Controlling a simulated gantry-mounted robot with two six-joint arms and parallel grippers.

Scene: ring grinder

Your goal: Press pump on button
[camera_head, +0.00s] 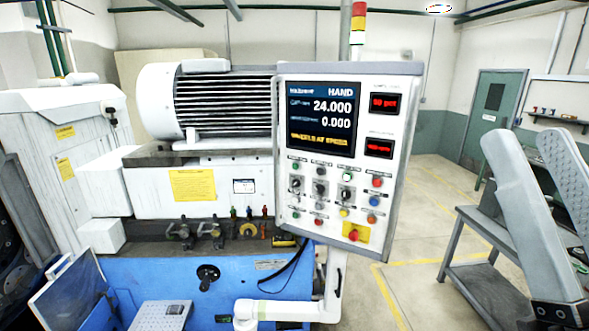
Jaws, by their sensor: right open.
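The control panel (265,205) of the grinder stands in the middle, with a lit screen (321,115) reading HAND, 24.000, 0.000 and a yellow line WHEELS AT SPEED. Below the screen are rows of small green, red, yellow, blue and black buttons and knobs (320,188). Their labels are too small to read, so I cannot tell which is the pump on button. A red mushroom button (353,235) sits on a yellow plate at the bottom. My right gripper (525,142) is open and empty at the far right, well apart from the panel. My left gripper is not in view.
A white motor housing (158,100) and blue machine base (225,275) lie behind and left of the panel. A white support arm (290,311) runs below it. A grey workbench (478,228) stands at the right. Open floor lies between panel and bench.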

